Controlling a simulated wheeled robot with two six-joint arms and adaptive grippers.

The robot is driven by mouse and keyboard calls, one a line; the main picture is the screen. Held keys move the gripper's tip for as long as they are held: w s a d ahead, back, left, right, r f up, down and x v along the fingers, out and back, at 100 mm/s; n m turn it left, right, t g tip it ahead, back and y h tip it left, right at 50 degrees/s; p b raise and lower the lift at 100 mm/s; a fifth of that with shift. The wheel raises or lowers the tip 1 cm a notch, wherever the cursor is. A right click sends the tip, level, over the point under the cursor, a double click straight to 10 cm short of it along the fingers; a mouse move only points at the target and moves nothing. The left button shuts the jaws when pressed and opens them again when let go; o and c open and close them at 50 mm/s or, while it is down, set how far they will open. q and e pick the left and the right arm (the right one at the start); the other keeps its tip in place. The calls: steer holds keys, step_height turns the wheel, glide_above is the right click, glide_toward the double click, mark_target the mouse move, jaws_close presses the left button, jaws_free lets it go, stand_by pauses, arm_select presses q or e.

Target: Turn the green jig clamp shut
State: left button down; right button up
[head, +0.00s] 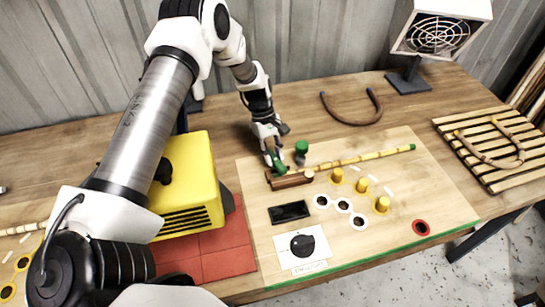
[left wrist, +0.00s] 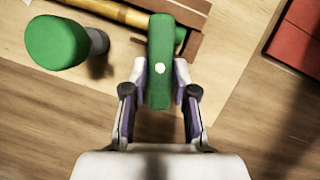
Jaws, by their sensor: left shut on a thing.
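The green jig clamp (left wrist: 160,45) is a green bar with a pale dot, pivoted on a brown block (head: 291,180) on the wooden jig board (head: 440,200). It also shows in the head view (head: 279,166), partly hidden by my gripper. My left gripper (left wrist: 160,88) is shut on the near end of the bar, one finger on each side; in the head view it reaches down at the block (head: 270,148). A rattan pole (head: 350,161) with a green tip lies from the block across the board. My right gripper is not in view.
A green-topped peg (head: 301,148) stands close beside the clamp; it also shows in the wrist view (left wrist: 57,42). Yellow pegs (head: 362,185) stand near the pole. A yellow machine (head: 185,190) is at left, a slatted rack (head: 495,150) at right. A bent rattan piece (head: 352,118) lies behind.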

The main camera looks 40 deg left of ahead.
arm_select(q)
steer(key=m, duration=0.1)
steer(key=m+g+b, duration=0.1)
steer(key=m, duration=0.1)
steer(key=shift+d+f+m+y, duration=0.15)
steer(key=shift+f+m+y, duration=0.05)
steer(key=shift+m+y, duration=0.1)
stand_by(0.4)
steer(key=c, duration=0.9)
jaws_free()
steer(key=shift+w, duration=0.1)
steer(key=shift+r, duration=0.1)
steer(key=v, duration=1.2)
steer(key=shift+w, duration=0.15)
steer(key=shift+d, duration=0.1)
